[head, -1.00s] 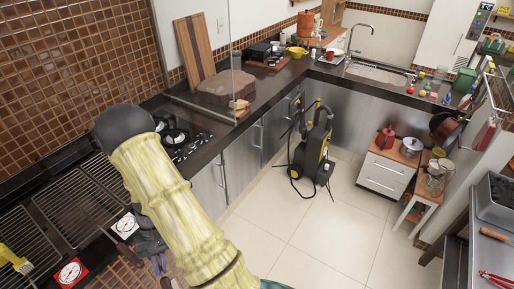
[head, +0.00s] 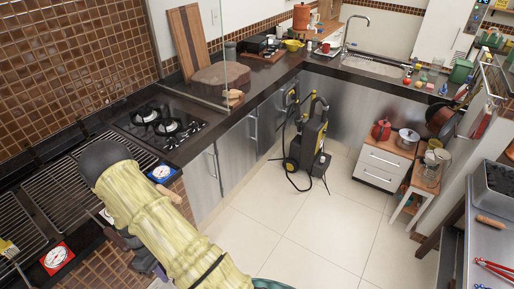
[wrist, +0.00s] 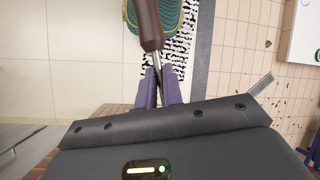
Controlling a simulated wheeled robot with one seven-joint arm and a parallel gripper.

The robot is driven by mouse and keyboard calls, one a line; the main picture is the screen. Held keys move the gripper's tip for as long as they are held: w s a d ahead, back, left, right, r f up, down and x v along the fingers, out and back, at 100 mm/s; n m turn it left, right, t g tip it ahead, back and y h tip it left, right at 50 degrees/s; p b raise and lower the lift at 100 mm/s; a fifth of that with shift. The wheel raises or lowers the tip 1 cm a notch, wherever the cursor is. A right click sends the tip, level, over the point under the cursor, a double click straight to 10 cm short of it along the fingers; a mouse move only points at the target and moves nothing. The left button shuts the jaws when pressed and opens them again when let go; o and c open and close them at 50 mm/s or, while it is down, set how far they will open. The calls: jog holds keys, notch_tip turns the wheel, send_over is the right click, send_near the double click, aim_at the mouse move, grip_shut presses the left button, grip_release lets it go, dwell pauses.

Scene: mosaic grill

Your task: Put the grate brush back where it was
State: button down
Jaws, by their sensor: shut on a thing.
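My gripper (wrist: 158,88) has its purple fingers closed on the thin metal shank of a brown-handled tool (wrist: 149,24) in the wrist view. The handle points away from my palm. The tool's other end is hidden, so I cannot tell for sure that it is the grate brush. In the head view my gripper (head: 140,262) is low at the left, partly behind my yellow arm, beside the grill's front edge. A small yellow, brush-like thing (head: 8,247) lies on the grill grate (head: 22,222) at the far left, partly cut off.
A red-framed dial (head: 57,257) and a blue-framed dial (head: 160,172) sit along the grill front. A gas hob (head: 160,124) lies beyond. A green woven thing (wrist: 173,12) is near the handle. A pressure washer (head: 308,142) stands on otherwise open tiled floor.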

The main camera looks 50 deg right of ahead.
notch_tip(320, 180, down, 11)
jog(key=w+n+h+b, duration=0.1)
jog(key=n+h+b, duration=0.1)
jog(key=n, duration=0.4)
jog(key=shift+w+h+b, duration=0.4)
jog(key=shift+b, duration=0.4)
jog(key=shift+r, duration=0.1)
